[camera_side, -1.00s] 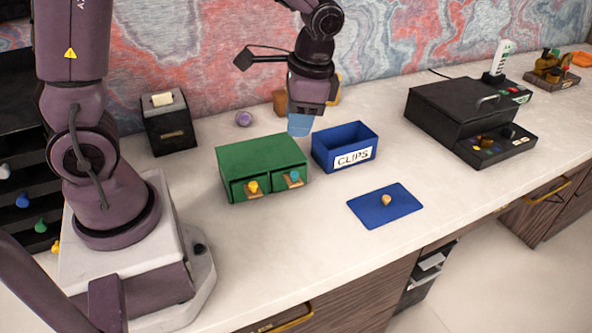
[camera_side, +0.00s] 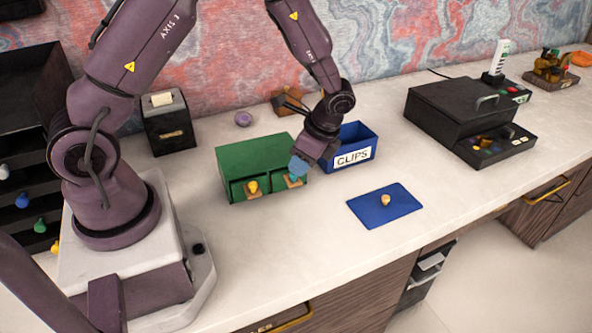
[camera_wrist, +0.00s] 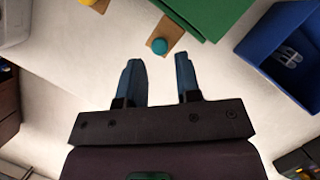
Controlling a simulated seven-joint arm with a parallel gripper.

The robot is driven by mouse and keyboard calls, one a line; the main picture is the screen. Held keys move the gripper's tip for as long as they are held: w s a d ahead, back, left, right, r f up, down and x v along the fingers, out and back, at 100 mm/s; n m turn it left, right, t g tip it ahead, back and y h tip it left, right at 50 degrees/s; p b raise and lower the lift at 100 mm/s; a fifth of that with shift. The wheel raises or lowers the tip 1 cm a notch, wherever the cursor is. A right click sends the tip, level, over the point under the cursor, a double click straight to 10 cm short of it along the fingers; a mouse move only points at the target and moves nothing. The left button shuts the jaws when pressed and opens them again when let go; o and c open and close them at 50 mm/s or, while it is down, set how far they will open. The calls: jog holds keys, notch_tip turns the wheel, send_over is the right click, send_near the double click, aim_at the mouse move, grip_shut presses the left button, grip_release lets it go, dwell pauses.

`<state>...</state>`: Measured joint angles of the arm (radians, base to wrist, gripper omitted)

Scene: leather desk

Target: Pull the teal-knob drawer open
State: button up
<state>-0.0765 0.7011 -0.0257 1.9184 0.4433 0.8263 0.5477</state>
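The green two-drawer box (camera_side: 255,155) stands on the pale desktop, both drawers looking shut. The teal knob (camera_wrist: 159,46) sits on a wooden plate (camera_wrist: 163,33) on the right drawer; in the side view my fingers mostly cover it. My gripper (camera_wrist: 157,65) is open and empty, its two blue fingers apart. In the wrist view the knob lies just beyond the fingertips, roughly in line with the gap. In the side view my gripper (camera_side: 299,168) hangs at the box's front right. Whether the fingers touch the knob I cannot tell.
The left drawer has a yellow knob (camera_side: 252,186). The blue CLIPS bin (camera_side: 364,137) stands close to the right of the box. A blue mat (camera_side: 372,212) with a yellow knob-like piece (camera_side: 385,199) lies front right. The desktop before the box is clear.

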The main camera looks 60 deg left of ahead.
jog(key=shift+x, duration=1.9)
grip_shut()
jog(key=d, duration=0.8)
jog(key=shift+s+d+r, duration=0.1)
jog(key=shift+s, duration=0.1)
grip_release()
